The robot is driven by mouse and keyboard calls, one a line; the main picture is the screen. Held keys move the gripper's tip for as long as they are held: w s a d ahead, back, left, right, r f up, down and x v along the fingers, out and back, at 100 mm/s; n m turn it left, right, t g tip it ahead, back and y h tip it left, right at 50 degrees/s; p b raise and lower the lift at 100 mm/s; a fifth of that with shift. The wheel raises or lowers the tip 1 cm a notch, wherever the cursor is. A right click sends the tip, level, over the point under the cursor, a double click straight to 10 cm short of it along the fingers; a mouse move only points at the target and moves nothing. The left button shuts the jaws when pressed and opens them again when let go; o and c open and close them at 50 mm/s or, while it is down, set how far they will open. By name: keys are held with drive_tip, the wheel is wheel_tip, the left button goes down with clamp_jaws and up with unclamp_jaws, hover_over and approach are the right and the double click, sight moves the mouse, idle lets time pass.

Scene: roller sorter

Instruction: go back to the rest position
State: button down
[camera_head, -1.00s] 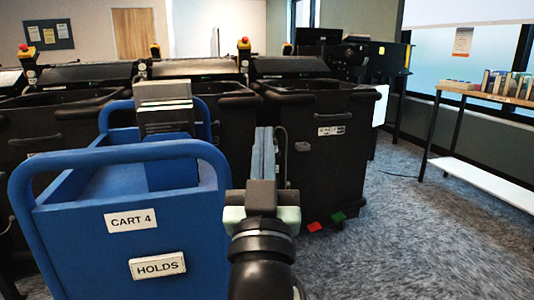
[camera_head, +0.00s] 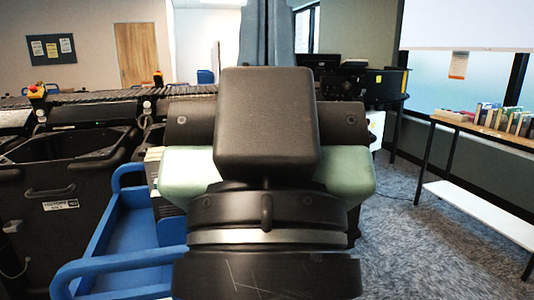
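My gripper (camera_head: 266,32) stands close in front of the camera and points up and away. Its two grey fingers run up past the top edge of the picture and lie side by side with only a thin dark seam between them. No object shows between them, though their tips are out of the picture. My black wrist and the gripper's pale green and black body fill the middle of the view and hide what is behind.
A blue cart (camera_head: 127,240) with items in it stands low on the left, partly hidden by my wrist. Black bins (camera_head: 60,185) line the back left below a roller conveyor (camera_head: 95,101). A table with books (camera_head: 470,124) stands at the right. The carpet (camera_head: 395,215) between is clear.

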wheel_tip(320, 180, up, 21)
drive_tip(key=p, duration=1.8)
drive_tip(key=shift+f, duration=0.15)
